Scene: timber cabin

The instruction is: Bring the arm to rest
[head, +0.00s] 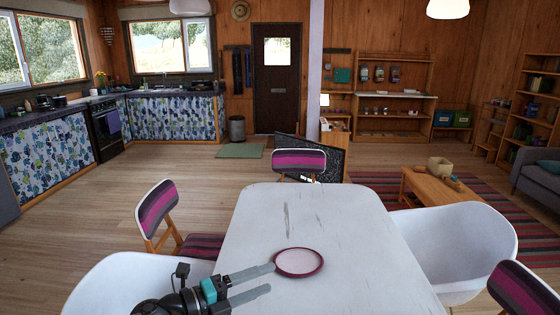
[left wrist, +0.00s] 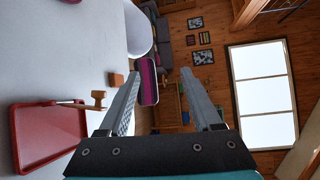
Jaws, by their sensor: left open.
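My left gripper (head: 271,277) comes in over the near left part of the white table (head: 330,220). Its two fingers are spread with nothing between them. Their tips are close to a pink plate with a dark red rim (head: 298,262) on the table; I cannot tell whether they touch it. In the left wrist view the open fingers (left wrist: 161,72) point past the table's edge into the room, with no object between them. My right gripper is in neither view.
In the left wrist view a red tray (left wrist: 20,148), a wooden mallet-like thing (left wrist: 98,99) and a brown block (left wrist: 116,79) lie on the table. White chairs (head: 455,245) and striped chairs (head: 155,207) surround it. The table's far part is clear.

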